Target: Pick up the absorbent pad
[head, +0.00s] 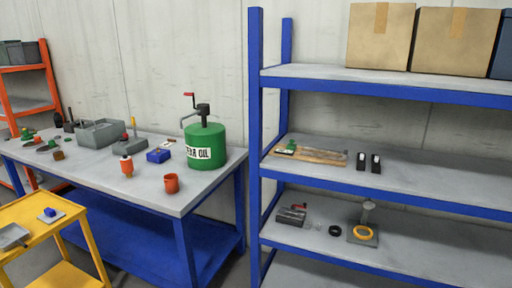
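I cannot tell for sure which thing is the absorbent pad. Neither of my grippers is in view.
A blue shelf rack (395,182) stands at the right, with cardboard boxes (380,37) on top. A workbench (150,190) at the left holds a green oil drum (206,144), a red cup (171,184) and tools. The yellow cart (75,222) is at lower left.

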